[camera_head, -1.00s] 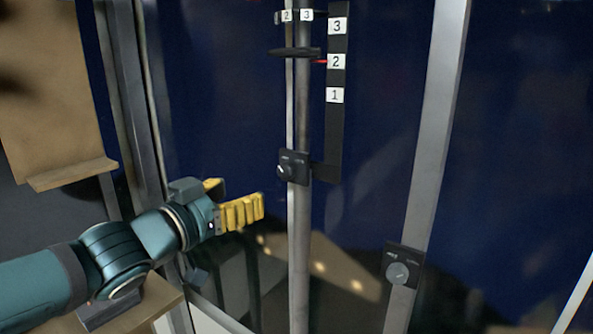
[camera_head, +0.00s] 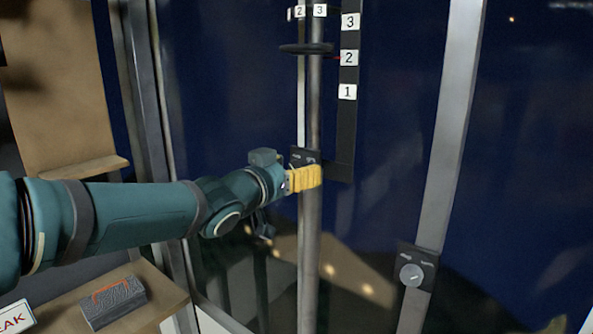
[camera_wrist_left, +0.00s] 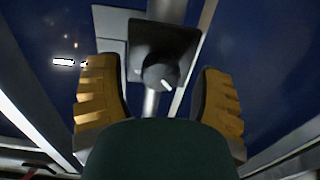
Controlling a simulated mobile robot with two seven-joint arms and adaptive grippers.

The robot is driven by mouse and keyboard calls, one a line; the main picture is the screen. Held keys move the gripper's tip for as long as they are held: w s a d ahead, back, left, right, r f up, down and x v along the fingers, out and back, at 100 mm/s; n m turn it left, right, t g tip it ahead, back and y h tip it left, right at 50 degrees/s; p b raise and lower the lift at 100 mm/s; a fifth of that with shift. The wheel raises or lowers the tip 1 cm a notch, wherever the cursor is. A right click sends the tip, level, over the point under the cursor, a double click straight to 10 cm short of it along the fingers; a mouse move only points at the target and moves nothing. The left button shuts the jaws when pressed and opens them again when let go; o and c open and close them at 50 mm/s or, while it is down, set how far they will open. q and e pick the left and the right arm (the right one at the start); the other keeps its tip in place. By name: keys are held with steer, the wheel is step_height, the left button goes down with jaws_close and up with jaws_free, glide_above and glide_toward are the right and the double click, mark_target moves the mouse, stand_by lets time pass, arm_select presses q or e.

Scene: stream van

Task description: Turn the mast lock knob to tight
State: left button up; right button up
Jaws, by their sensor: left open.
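The mast (camera_head: 309,240) is a grey vertical pole in the middle of the head view. A small black plate (camera_head: 303,156) is fixed on it, mostly hidden behind my left gripper. In the left wrist view the plate (camera_wrist_left: 150,38) carries a round dark knob (camera_wrist_left: 160,76) with a white pointer mark; the plate's lettering cannot be read. My left gripper (camera_head: 304,179) has yellow fingers and is at the mast, in front of the plate. In the wrist view the left gripper (camera_wrist_left: 165,100) is open, with the knob between and a little beyond its fingers. My right gripper is not in view.
A black strip numbered 1 to 3 (camera_head: 347,110) and a dark disc (camera_head: 306,49) are above the plate. A second plate with a grey knob (camera_head: 411,274) is on the right post. A dark box (camera_head: 112,303) sits on a wooden shelf at lower left.

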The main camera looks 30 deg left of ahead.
arm_select(q)
steer(key=shift+w, duration=0.35)
jaws_close()
